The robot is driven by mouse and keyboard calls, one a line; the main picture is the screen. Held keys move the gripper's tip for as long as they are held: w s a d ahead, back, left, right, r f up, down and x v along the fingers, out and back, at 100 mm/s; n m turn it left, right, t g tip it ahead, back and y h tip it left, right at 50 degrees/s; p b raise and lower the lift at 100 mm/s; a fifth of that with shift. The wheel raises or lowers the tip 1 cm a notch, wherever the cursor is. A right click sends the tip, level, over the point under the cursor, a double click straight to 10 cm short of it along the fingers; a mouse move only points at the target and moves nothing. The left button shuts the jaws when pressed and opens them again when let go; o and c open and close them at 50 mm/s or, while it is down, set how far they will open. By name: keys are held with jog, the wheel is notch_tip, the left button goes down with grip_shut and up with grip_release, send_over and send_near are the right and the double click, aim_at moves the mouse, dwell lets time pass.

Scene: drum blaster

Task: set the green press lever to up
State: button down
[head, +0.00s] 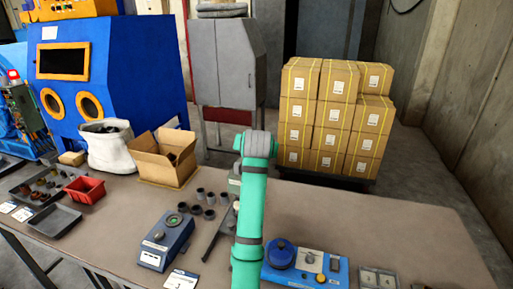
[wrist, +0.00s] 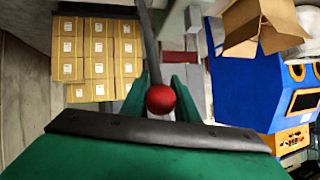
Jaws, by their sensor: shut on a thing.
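In the wrist view, my gripper (wrist: 163,92) is closed around a red ball knob (wrist: 160,99). A dark rod (wrist: 149,42) runs from behind the knob to the top of the picture; it looks like the press lever. The two green fingers stand on either side of the knob. In the head view, my green arm covers the gripper, the knob and most of the press. The lever's angle cannot be told clearly.
On the table (head: 390,225) stand a blue-grey device (head: 166,241), several dark cups, a blue unit with a round knob (head: 281,254) and an open cardboard box (head: 165,160). Stacked cartons (head: 335,115) stand behind.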

jog(key=c, duration=1.4)
grip_release()
jog(key=shift+w, duration=0.1)
jog(key=v, duration=1.1)
jog(key=shift+w, duration=0.1)
jog(key=shift+w, duration=0.1)
